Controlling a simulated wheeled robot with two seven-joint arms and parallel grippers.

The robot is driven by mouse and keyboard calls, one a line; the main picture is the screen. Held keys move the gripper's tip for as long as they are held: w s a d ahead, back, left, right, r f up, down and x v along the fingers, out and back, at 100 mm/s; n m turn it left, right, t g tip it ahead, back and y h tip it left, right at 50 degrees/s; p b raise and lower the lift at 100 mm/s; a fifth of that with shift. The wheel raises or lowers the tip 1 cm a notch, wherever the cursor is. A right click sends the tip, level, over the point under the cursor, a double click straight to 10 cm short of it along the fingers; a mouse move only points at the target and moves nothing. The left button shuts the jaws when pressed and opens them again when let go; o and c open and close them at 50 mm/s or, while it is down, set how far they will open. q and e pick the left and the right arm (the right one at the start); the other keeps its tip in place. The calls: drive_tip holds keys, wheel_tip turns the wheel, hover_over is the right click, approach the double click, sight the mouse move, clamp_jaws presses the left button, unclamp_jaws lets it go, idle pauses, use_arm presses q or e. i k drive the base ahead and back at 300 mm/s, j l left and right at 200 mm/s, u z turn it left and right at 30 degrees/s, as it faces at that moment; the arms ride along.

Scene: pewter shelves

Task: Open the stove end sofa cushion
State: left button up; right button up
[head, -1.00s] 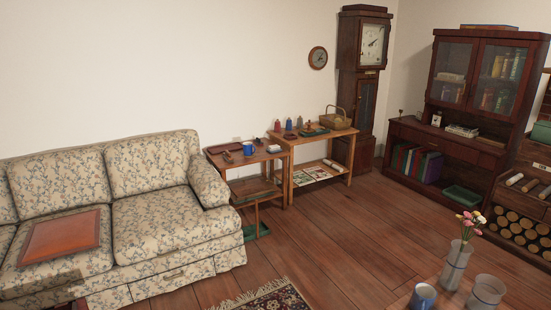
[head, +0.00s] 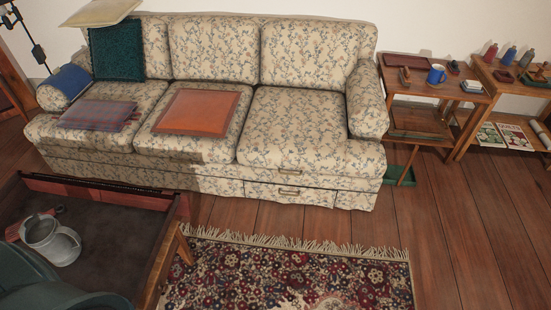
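The floral sofa (head: 300,160) stands along the wall and shows whole in the head view. Its right seat cushion (head: 291,128) is bare and lies flat. An orange-red leather square (head: 197,111) lies on the middle seat cushion (head: 233,103). Folded plaid cloth (head: 97,115) lies on the left seat cushion (head: 150,97). No stove is in view, so I cannot tell which end is the stove end. Neither of my grippers is in view.
A patterned rug (head: 290,275) lies before the sofa, with bare floor (head: 455,230) right of it. A low wooden-edged surface (head: 110,220) with a metal pail (head: 51,240) fills the lower left. A side table (head: 436,87) stands close to the sofa's right arm.

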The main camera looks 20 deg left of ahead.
sight(302, 130)
drive_tip(key=i+j, duration=0.3)
drive_tip(key=i, duration=0.2)
drive_tip(key=i+j+z, duration=0.1)
drive_tip(key=i+j, duration=0.2)
drive_tip(key=i, duration=0.15)
